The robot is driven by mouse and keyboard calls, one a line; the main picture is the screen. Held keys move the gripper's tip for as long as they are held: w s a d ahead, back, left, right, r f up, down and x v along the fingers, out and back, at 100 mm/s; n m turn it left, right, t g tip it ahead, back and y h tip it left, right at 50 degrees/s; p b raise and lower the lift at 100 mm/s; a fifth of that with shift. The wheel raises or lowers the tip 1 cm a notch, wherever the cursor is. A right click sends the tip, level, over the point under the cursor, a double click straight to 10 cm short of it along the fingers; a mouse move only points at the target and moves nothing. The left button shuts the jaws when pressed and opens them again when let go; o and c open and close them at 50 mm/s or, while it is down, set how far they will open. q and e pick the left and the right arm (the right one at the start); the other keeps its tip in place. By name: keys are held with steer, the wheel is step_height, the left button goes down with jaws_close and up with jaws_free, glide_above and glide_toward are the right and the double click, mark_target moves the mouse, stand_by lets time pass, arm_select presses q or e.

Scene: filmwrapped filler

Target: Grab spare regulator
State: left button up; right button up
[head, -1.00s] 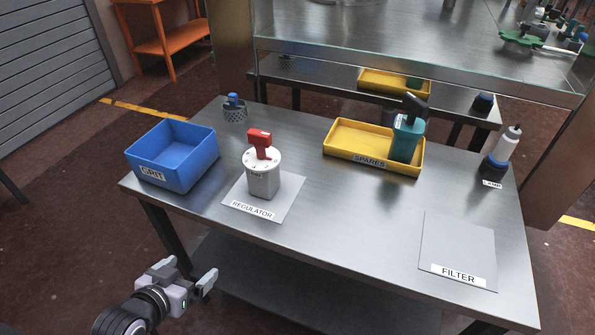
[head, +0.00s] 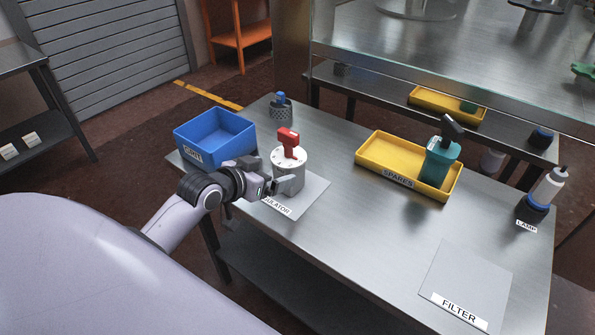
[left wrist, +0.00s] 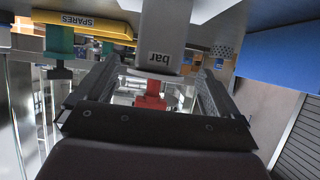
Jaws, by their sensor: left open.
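A grey regulator (head: 290,175) with a white top and a red handle stands upright on a grey mat (head: 315,198) whose label is partly hidden by my gripper. A teal unit (head: 441,162) with a dark handle stands in the right end of the yellow SPARES tray (head: 385,165). My left gripper (head: 282,186) is open at the front of the grey regulator. In the left wrist view, which is upside down, the regulator's grey body (left wrist: 165,38), marked "bar", shows ahead between the open fingers (left wrist: 152,85). I cannot tell whether they touch it. My right gripper is out of view.
A blue GRIT bin (head: 215,140) stands left of the regulator, with a mesh cup (head: 280,112) behind. A bottle (head: 545,190) stands at the LAMP label on the right. The FILTER mat (head: 470,280) is empty, and the table's middle front is clear.

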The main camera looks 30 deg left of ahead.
mark_target(281, 169)
arm_select(q)
steer(key=shift+x, duration=3.15)
steer(key=shift+s, duration=0.1)
steer(key=c, duration=1.3)
steer(key=shift+r, duration=0.1)
steer(key=c, duration=0.3)
steer(key=shift+r, duration=0.1)
steer(key=shift+c, duration=0.2)
